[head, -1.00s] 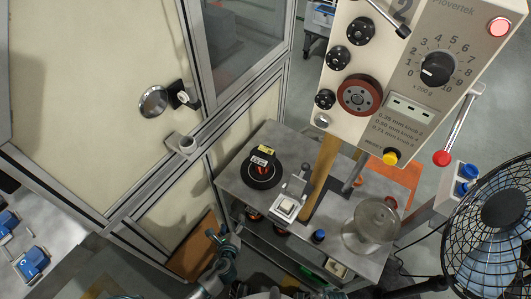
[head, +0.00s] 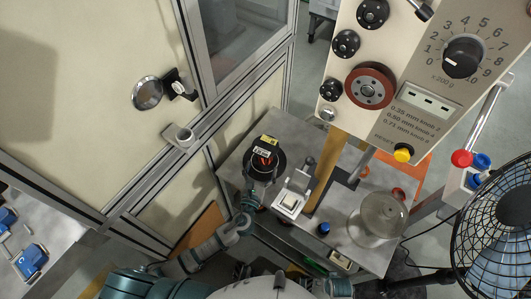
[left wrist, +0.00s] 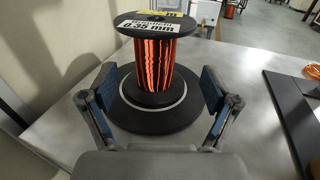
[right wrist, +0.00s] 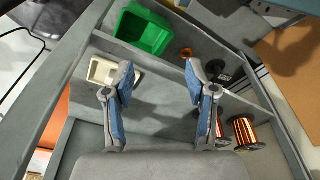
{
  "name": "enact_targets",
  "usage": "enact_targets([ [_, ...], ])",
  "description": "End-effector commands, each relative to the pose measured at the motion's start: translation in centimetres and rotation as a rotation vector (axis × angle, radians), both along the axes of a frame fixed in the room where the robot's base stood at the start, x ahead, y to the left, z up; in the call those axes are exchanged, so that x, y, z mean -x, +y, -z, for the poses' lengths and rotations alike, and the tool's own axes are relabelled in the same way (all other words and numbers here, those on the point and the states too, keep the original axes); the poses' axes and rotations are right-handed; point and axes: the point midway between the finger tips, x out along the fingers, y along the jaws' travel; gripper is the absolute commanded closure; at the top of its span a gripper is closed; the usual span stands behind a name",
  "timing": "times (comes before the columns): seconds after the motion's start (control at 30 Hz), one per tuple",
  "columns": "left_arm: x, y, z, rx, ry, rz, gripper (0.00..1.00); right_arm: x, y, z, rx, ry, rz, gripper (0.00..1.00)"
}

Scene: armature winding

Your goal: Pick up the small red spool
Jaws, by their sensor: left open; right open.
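A spool of red-orange wire (head: 262,162) with black flanges and a label stands upright on a round black base on the grey workbench (head: 290,132). It fills the upper middle of the left wrist view (left wrist: 157,62). My left gripper (left wrist: 158,88) is open, its fingers either side of the spool's lower part in the picture. The spool looks a little beyond the fingertips, and I see no contact. In the head view my left gripper (head: 250,193) is just in front of the spool. My right gripper (right wrist: 160,76) is open and empty above the lower shelf.
A tension unit (head: 410,75) with knobs and a red wheel stands over the bench. A clear dome (head: 378,218) and a fan (head: 500,225) are at right.

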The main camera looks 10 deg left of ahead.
Motion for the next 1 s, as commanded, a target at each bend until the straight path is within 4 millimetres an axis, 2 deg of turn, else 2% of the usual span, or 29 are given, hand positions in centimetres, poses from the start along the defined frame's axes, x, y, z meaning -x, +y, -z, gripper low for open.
enact_targets([
  [0.1,-2.0,0.2,0.0,0.004,-0.001,-0.001,0.12,-0.1,-0.3,-0.3,0.004,0.001,0.001,0.43],
  [0.33,-3.8,0.6,-0.1,0.010,0.000,-0.001,0.12,-0.5,-0.6,-1.0,0.008,-0.011,0.002,0.43],
  [0.5,-6.5,0.4,-0.6,0.008,0.000,-0.002,0.12,-0.3,-0.3,-0.9,0.005,-0.003,0.002,0.43],
  [0.6,-7.6,0.1,-0.5,0.007,0.000,-0.002,0.12,-0.4,0.0,-1.4,-0.001,-0.003,0.002,0.43],
  [0.73,-8.1,-0.2,-0.6,0.005,0.001,-0.001,0.12,-0.8,0.2,-2.3,-0.005,-0.017,0.002,0.43],
  [0.87,-8.0,-0.1,-0.6,0.005,0.001,-0.001,0.12,-0.7,0.0,-2.2,-0.002,-0.014,0.002,0.43],
  [0.9,-8.0,-0.1,-0.6,0.005,0.001,-0.001,0.15,-0.7,-0.1,-2.1,0.001,-0.011,0.002,0.43],
  [1.0,-8.0,0.1,-0.6,0.007,0.001,-0.001,0.40,-0.5,-0.4,-2.0,0.005,-0.008,0.003,0.43],
])
